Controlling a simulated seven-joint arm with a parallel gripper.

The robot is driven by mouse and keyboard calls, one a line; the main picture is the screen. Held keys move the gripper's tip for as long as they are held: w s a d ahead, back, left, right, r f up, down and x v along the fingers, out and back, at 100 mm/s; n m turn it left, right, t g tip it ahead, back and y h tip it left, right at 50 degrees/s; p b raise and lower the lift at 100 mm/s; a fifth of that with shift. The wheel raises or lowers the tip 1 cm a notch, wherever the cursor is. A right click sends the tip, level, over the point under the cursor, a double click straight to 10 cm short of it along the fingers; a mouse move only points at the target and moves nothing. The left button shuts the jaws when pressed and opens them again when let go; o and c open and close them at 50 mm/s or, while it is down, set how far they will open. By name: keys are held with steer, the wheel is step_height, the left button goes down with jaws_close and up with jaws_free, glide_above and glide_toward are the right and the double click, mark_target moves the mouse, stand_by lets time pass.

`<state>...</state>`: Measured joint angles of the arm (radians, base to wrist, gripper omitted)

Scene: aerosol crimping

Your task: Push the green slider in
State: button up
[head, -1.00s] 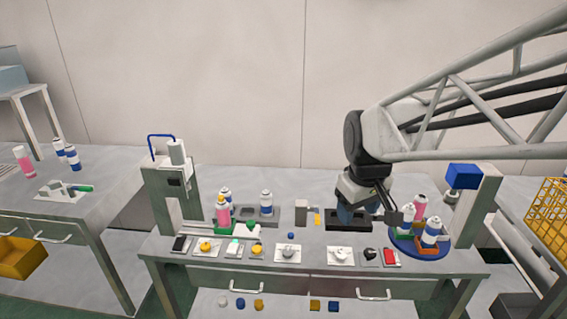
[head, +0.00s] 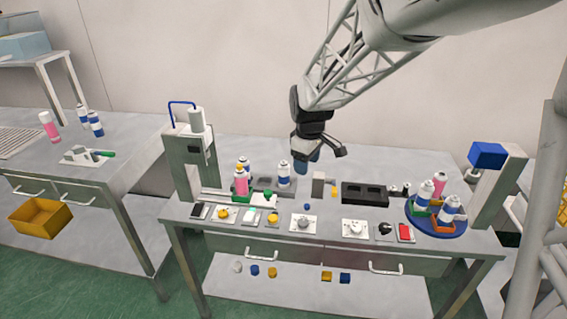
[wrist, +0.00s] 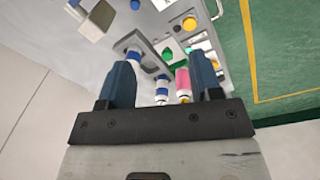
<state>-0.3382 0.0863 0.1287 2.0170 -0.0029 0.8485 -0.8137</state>
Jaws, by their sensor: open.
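The green slider (head: 268,194) shows as a small green part on the white rail at the foot of the press (head: 192,165), beside a pink can (head: 241,184). In the wrist view green parts (wrist: 168,55) show near the pink can (wrist: 182,82); the rest of the slider is hard to make out. My gripper (head: 306,162) hangs above the back of the bench, right of the slider and apart from it. Its blue fingers (wrist: 162,64) are spread with nothing held between them.
Blue-and-white cans (head: 283,174) stand behind the slider. A grey block (head: 318,184) and a black holder (head: 364,194) are to the right. Small parts on plates (head: 303,223) line the front edge. A blue turntable (head: 436,226) with cans is at the right end.

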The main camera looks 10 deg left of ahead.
mark_target(267, 192)
steer(key=w+a+f+n, duration=0.1)
steer(key=w+a+f, duration=0.1)
steer(key=a+f, duration=0.1)
steer(key=w+a+f+n, duration=0.2)
steer(key=w+a+f, duration=0.1)
steer(key=a+f, duration=0.1)
steer(key=w+a+f+n, duration=0.1)
steer(key=w+a+f, duration=0.1)
steer(key=a+f, duration=0.2)
steer(key=shift+w+a+f+n+g, duration=0.1)
steer(key=shift+w+a+n+g, duration=0.1)
steer(key=shift+a, duration=0.35)
steer(key=shift+w+a+n+g, duration=0.1)
steer(key=shift+a+n, duration=0.1)
steer(key=shift+a, duration=0.35)
steer(key=shift+f, duration=0.15)
steer(key=shift+f, duration=3.75)
jaws_close()
